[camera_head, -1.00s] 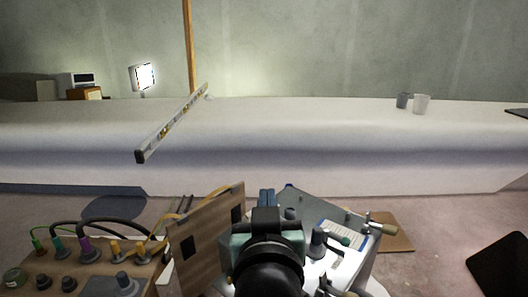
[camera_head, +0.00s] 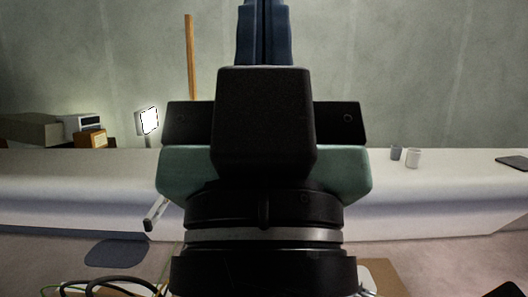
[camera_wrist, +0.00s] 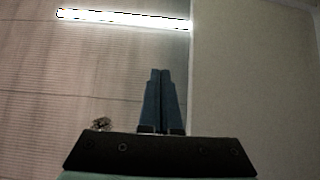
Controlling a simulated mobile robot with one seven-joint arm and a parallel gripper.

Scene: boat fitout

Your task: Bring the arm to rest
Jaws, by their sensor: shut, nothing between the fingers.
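My gripper (camera_head: 264,30) stands large in the middle of the head view, pointing up, with its blue fingers together at the top edge. In the wrist view my gripper (camera_wrist: 163,75) also shows its two fingers side by side and touching, with nothing between them. Behind the fingers in that view are a panelled surface, a bright strip light (camera_wrist: 125,19) and a plain wall. The gripper touches nothing that I can see.
A long white hull-like surface (camera_head: 445,195) runs across behind the arm. A lit lamp (camera_head: 148,121) and boxes (camera_head: 92,138) stand at left. Cables (camera_head: 110,284) show at lower left.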

